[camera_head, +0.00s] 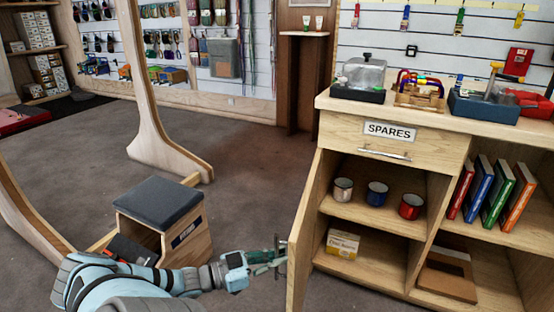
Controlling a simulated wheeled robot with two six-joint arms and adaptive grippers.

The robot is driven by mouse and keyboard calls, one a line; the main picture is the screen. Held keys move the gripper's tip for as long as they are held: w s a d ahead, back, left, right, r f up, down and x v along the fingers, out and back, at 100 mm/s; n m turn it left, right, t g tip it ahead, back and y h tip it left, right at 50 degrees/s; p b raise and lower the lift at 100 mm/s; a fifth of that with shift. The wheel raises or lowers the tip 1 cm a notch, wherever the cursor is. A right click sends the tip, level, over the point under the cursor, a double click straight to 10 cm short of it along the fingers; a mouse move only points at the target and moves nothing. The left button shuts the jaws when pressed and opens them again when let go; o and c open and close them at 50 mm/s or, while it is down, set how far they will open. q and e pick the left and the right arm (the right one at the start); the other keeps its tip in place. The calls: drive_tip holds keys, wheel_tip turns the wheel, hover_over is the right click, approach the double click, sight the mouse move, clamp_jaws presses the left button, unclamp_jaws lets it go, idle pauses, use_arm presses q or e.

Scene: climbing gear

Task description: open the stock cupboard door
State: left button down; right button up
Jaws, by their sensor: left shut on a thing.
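The light wood cupboard door (299,232) is hinged at the left side of the cupboard and stands swung open, seen nearly edge-on. The cupboard inside shows plainly. A metal bar handle (277,246) is on the door's outer face, on the left in the picture. My left gripper (273,261) reaches in from the lower left and is shut on the handle; its fingertips are small and partly hidden. My right gripper is not in view.
Inside the cupboard (417,208) are mugs (377,194), a yellow box (342,244) and a brown board (447,272). Books (489,196) stand at right. A drawer labelled SPARES (389,132) is above. A padded stool box (160,205) stands left of the door.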

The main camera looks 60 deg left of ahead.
use_arm(q)
drive_tip(key=c, duration=1.7)
unclamp_jaws()
drive_tip(key=v, duration=1.2)
drive_tip(key=shift+s, duration=0.1)
